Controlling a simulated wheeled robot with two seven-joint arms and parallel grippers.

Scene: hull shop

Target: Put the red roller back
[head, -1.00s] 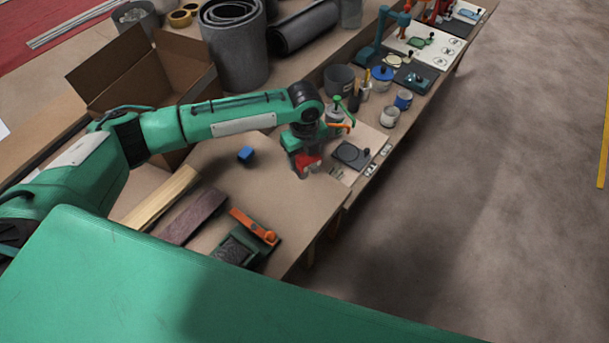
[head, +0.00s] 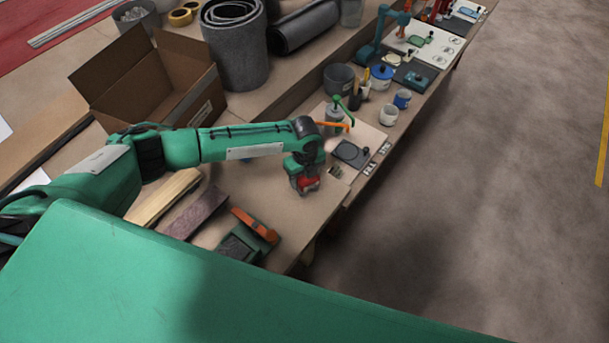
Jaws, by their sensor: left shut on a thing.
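My left gripper (head: 304,178) is shut on a small red thing, which I take to be the red roller (head: 310,185). It is held low over the front right part of the bench (head: 300,218); I cannot tell if it touches the top. The gripper hides most of it. A pale board with a dark square plate (head: 350,153) lies to the right of the gripper. My right gripper is out of view.
An open cardboard box (head: 150,85) stands behind my left arm. Wood pieces (head: 165,197) and a green tool with an orange handle (head: 255,226) lie in front.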

